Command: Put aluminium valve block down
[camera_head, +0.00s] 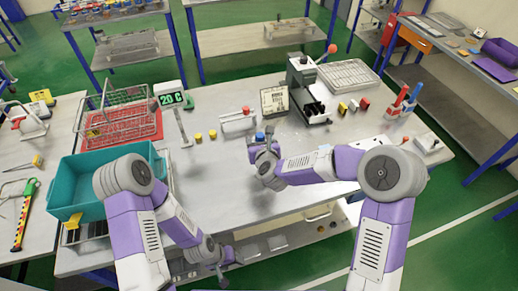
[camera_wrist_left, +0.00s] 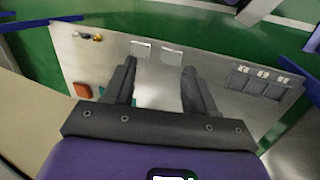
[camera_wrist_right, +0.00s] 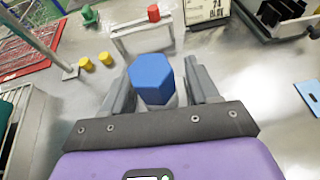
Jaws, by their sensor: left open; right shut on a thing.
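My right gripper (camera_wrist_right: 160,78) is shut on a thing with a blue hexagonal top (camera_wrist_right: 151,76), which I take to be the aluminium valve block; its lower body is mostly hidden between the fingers. In the head view the blue top (camera_head: 260,136) shows at the right gripper, over the middle of the metal bench (camera_head: 215,190). I cannot tell whether the held thing touches the bench. My left gripper (camera_wrist_left: 160,78) is open and empty. In the head view it is low, by the bench's front edge, above a lower shelf.
A metal frame with a red knob (camera_head: 237,122) stands just beyond the right gripper, with yellow caps (camera_head: 212,134) to its left. A teal bin (camera_head: 90,177) and red rack (camera_head: 122,122) are left. A grey machine (camera_head: 308,90) stands at the back. The bench's front middle is clear.

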